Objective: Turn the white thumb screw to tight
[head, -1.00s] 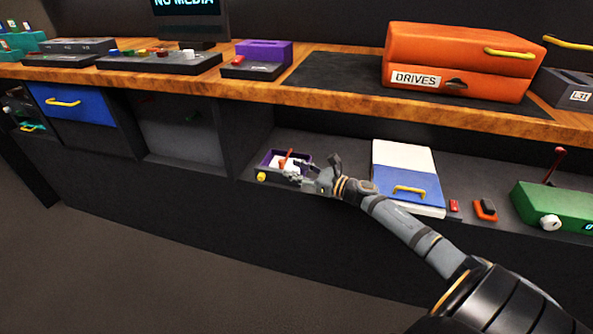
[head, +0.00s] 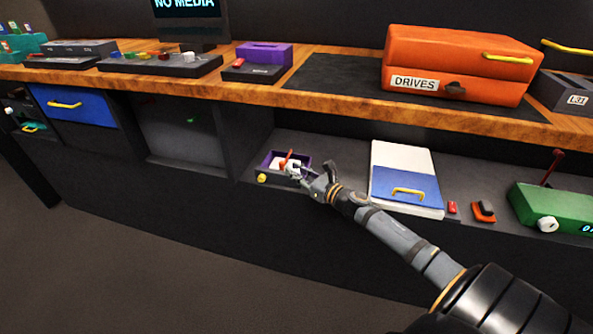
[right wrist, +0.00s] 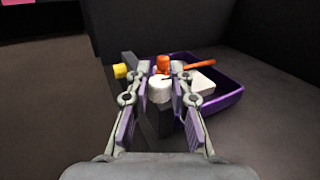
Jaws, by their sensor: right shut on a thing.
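The white thumb screw (right wrist: 159,89) is a short ridged white cylinder at the front of the purple-rimmed trackball panel (right wrist: 229,102). It also shows partly in the head view (head: 293,169), where my gripper covers some of it. My right gripper (right wrist: 161,74) is shut on the screw, with one finger on each side. In the head view my right gripper (head: 304,173) reaches the panel's right side from the front right. A dark mark shows at the screw's upper right edge. My left gripper is in neither view.
A yellow knob (right wrist: 120,71) stands left of the screw, and an orange part (right wrist: 163,63) stands just behind it. A blue and white binder-like object (head: 405,165) lies right of the panel on the shelf. The wooden tabletop (head: 330,103) overhangs the shelf.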

